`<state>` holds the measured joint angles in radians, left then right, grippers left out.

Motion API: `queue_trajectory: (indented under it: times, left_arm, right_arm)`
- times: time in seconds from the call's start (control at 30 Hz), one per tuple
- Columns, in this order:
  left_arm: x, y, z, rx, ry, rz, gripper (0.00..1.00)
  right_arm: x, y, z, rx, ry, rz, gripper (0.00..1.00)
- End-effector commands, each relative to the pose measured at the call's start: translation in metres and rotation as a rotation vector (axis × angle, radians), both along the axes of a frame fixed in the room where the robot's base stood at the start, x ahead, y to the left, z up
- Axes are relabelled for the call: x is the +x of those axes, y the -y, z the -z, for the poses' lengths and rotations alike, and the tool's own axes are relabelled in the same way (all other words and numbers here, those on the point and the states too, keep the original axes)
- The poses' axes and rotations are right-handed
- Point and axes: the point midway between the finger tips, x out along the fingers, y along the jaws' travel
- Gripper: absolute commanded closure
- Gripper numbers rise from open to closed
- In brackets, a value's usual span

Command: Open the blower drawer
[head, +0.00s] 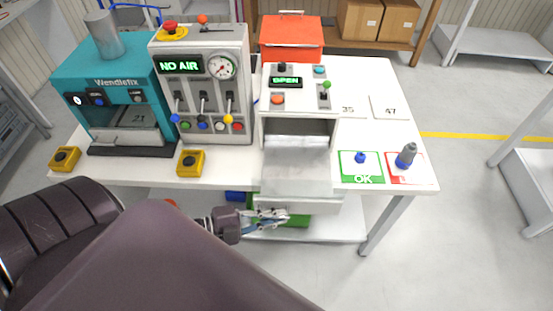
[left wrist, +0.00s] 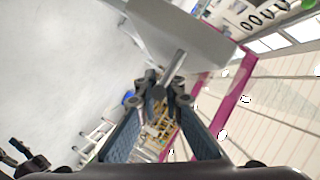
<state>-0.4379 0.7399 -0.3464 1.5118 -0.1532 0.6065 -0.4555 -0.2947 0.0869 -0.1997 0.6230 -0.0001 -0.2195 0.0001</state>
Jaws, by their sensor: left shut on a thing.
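The blower machine (head: 298,122) is a white box on the table, and its display (head: 286,81) reads OPEN. Its grey drawer (head: 296,170) sticks out of the front toward me, past the table's front edge. My left gripper (head: 278,215) is at the drawer's front, low on its left part. In the left wrist view the fingers (left wrist: 170,97) are closed around the grey bar handle (left wrist: 172,72) of the drawer (left wrist: 190,40). The inside of the drawer looks empty. My right gripper is not in view.
A teal Wendlefix machine (head: 112,95) and a grey panel reading NO AIR (head: 205,135) stand to the left. An orange bin (head: 291,38) is behind. A green OK mat (head: 347,174) and a red mat (head: 424,178) lie to the right.

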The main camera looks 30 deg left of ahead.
Motion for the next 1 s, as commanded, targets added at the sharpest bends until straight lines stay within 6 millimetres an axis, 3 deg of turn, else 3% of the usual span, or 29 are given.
queue_trajectory:
  times: [0.1,0.27,0.3,0.33,0.8,1.0]
  left_arm:
    - [-0.001,0.000,0.001,0.000,-0.002,0.002,1.00]
    - [-0.001,0.000,0.001,0.001,-0.001,0.001,1.00]
    - [-0.001,0.000,0.001,0.000,-0.001,0.001,0.88]
    - [-0.001,0.000,0.001,0.000,-0.001,0.001,0.84]
    - [-0.001,-0.001,0.001,0.001,-0.002,0.000,0.84]
    - [-0.016,-0.012,-0.002,0.002,-0.006,0.000,0.84]
  right_arm:
    - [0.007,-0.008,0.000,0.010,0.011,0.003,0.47]
    - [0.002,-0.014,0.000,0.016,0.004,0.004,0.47]
    - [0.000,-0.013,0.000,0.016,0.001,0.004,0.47]
    - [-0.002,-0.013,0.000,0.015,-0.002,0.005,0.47]
    - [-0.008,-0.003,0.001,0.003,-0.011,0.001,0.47]
    - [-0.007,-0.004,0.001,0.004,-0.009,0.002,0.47]
